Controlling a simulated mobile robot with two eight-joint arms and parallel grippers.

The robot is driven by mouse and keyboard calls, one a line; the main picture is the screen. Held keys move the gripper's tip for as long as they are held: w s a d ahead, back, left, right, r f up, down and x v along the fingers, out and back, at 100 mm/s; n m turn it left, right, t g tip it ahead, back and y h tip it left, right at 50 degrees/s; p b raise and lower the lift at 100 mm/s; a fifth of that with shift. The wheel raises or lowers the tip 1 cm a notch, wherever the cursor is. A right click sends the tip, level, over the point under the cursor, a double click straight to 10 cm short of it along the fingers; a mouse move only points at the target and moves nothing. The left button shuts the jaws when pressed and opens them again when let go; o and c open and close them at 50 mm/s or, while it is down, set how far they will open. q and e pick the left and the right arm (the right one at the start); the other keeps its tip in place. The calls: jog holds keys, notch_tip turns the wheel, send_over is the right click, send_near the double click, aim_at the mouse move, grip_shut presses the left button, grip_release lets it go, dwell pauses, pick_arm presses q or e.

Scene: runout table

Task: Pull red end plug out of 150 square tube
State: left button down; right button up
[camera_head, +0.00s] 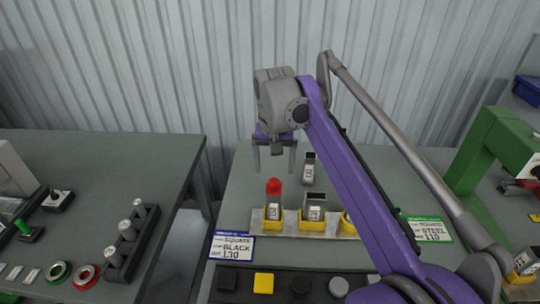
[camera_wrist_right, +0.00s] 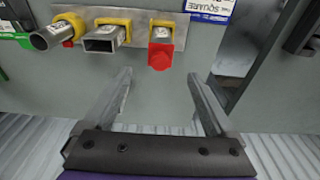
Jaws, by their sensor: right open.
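The red end plug (camera_head: 273,186) caps the top of a short upright square tube (camera_head: 273,211) that stands in a yellow holder. The plug also shows in the right wrist view (camera_wrist_right: 161,57), with the tube mostly behind it. The label on the tube is too small to read surely. My right gripper (camera_head: 274,168) is open and empty, behind and above the plug in the head view. In the right wrist view its open fingers (camera_wrist_right: 160,75) point toward the plug, apart from it. My left gripper is not in view.
An open square tube (camera_head: 314,204) stands in the neighbouring yellow holder. A round tube (camera_wrist_right: 48,37) shows in the wrist view. My right arm covers part of the rack (camera_head: 290,226). Black and steel signs flank it; a green frame (camera_head: 478,150) stands right.

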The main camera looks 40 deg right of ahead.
aim_at(274, 181)
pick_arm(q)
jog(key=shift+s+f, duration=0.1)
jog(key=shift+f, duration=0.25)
pick_arm(e)
jog(key=f, duration=0.7)
jog(key=shift+w+d, duration=0.3)
jog(key=shift+w, duration=0.05)
grip_shut()
jog(key=shift+r, duration=0.1)
dwell(1.5)
